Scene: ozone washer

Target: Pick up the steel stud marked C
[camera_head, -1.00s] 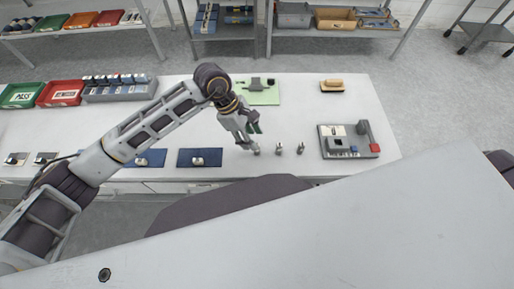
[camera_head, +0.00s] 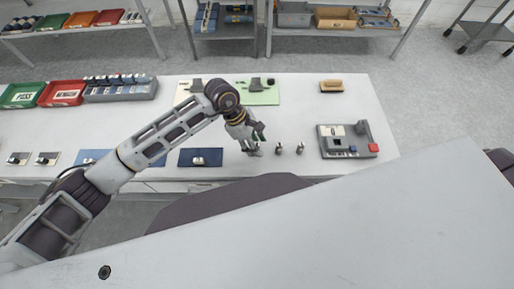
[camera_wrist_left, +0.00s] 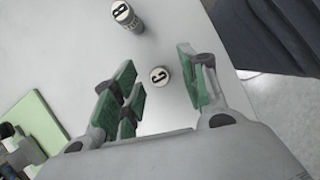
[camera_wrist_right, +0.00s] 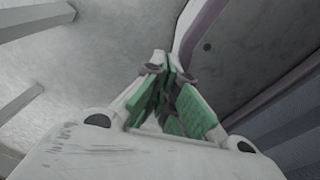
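The steel stud marked C (camera_wrist_left: 159,76) shows its round white top with a black C in the left wrist view. It lies between the spread green-padded fingers of my left gripper (camera_wrist_left: 158,82), with space visible on both sides. In the head view my left gripper (camera_head: 257,140) points down over the leftmost stud (camera_head: 256,151) near the table's front edge. A stud marked B (camera_wrist_left: 125,16) stands beyond the fingers in the left wrist view. My right gripper (camera_wrist_right: 168,66) has its fingertips together with nothing seen between them, away from the studs.
Two more studs (camera_head: 279,149) (camera_head: 300,148) stand right of the left gripper. A grey fixture tray (camera_head: 347,142) with a red block is further right. A green board (camera_head: 262,97) lies behind, a blue mat (camera_head: 187,158) to the left. The white table (camera_head: 310,112) is clear between.

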